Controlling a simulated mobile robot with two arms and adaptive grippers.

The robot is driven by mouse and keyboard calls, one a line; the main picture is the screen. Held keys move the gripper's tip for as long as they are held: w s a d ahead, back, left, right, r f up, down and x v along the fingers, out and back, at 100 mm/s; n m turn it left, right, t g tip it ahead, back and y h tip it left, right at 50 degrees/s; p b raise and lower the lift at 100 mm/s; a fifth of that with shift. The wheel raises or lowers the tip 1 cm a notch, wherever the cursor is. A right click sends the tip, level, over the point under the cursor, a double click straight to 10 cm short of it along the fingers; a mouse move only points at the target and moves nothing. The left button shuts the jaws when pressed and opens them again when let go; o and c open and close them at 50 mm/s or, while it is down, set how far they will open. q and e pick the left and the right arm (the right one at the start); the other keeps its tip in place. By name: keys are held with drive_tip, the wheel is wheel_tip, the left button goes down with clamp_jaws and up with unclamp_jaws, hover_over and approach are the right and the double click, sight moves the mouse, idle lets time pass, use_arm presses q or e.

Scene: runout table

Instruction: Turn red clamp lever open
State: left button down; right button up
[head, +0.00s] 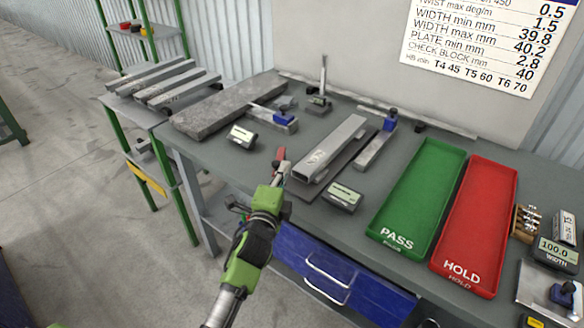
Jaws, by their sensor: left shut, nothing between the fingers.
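The red clamp lever (280,154) shows as a small red piece at the front edge of the table, beside the near left end of a grey metal profile (335,146). My left gripper (277,178), green and black, reaches up from the bottom of the head view. Its fingers are shut with nothing seen between them. The fingertips are just below the lever in the picture; I cannot tell whether they touch it. The gripper and its fingers hide the lower part of the clamp. My right gripper is not in view.
A grey stone slab (222,107) and two small display units (241,136) (342,196) lie on the table. A green PASS tray (420,190) and a red HOLD tray (478,225) are at right. Blue drawers (340,282) hang below the front edge. A rack with metal bars (165,84) stands left.

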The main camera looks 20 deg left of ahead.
sight(273, 167)
use_arm(q)
drive_tip(key=shift+w, duration=0.1)
idle(0.3)
drive_tip(key=shift+a+r+p, duration=0.1)
drive_tip(key=shift+a+p, duration=0.1)
drive_tip(key=shift+p, duration=0.2)
drive_tip(key=a+m+h+p, duration=0.2)
drive_tip(key=h, duration=0.1)
drive_tip(key=shift+s, duration=0.35)
drive_tip(key=shift+s+a+m+h+p, duration=0.1)
drive_tip(key=shift+a+m+h+p, duration=0.4)
drive_tip(key=shift+h, duration=0.5)
drive_tip(key=shift+a+m+g+h, duration=0.4)
drive_tip(key=shift+a+m+h, duration=0.2)
drive_tip(key=shift+h, duration=0.2)
drive_tip(key=shift+a+b, duration=0.3)
drive_tip(key=shift+a, duration=0.5)
